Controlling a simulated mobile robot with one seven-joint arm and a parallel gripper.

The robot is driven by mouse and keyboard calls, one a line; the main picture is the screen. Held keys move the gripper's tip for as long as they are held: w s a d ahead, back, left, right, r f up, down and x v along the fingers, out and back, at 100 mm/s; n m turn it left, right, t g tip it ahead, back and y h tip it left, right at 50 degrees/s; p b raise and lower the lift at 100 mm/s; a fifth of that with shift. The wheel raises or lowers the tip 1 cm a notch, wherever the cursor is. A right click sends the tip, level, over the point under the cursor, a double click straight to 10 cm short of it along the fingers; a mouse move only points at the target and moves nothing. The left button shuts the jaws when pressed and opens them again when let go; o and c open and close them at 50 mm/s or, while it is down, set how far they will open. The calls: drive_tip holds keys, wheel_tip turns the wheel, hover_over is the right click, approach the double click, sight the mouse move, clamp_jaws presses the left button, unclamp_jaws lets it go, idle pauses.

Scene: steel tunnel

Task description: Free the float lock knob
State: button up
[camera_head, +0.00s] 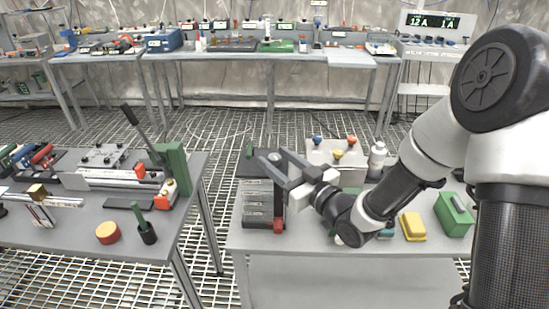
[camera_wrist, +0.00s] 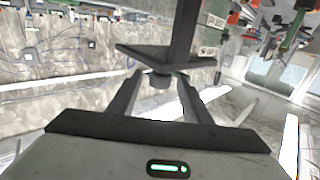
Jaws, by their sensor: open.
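My gripper (camera_head: 272,156) is open over the left part of the right-hand bench, beside a dark upright post (camera_head: 279,195) with a red foot. In the wrist view its fingers (camera_wrist: 160,85) reach up on either side of a small, dark round knob (camera_wrist: 160,81). The knob sits against a dark flat plate with a thick dark bar (camera_wrist: 185,35) behind it. A gap shows beside the knob, and I cannot tell whether either finger touches it. No label shows that it is the float lock knob. In the head view the knob cannot be made out behind my gripper.
A dark slotted block (camera_head: 257,207) stands at the bench's left. A board with coloured knobs (camera_head: 337,153), a white bottle (camera_head: 377,158), a yellow block (camera_head: 413,226) and a green box (camera_head: 453,213) are on the same bench. A gap separates it from the left bench (camera_head: 75,222).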

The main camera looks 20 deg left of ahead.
drive_tip(key=shift+w+a, duration=0.4)
drive_tip(key=shift+a, duration=0.15)
drive_tip(key=c, duration=1.1)
drive_tip(key=shift+o, duration=0.2)
drive_tip(key=shift+g, duration=0.3)
drive_tip(key=n+g+y, duration=0.1)
drive_tip(key=g, duration=0.1)
drive_tip(key=n+g+y, duration=0.1)
drive_tip(key=n+g, duration=0.1)
drive_tip(key=shift+w+d+n+y, duration=0.1)
drive_tip(key=shift+n+y, duration=0.2)
drive_tip(key=shift+n+g+y+p, duration=0.2)
drive_tip(key=shift+n+g, duration=0.8)
drive_tip(key=shift+g, duration=0.65)
drive_tip(key=shift+n+g+y+p, duration=0.2)
drive_tip(key=shift+n+g, duration=0.8)
drive_tip(key=shift+g, duration=0.95)
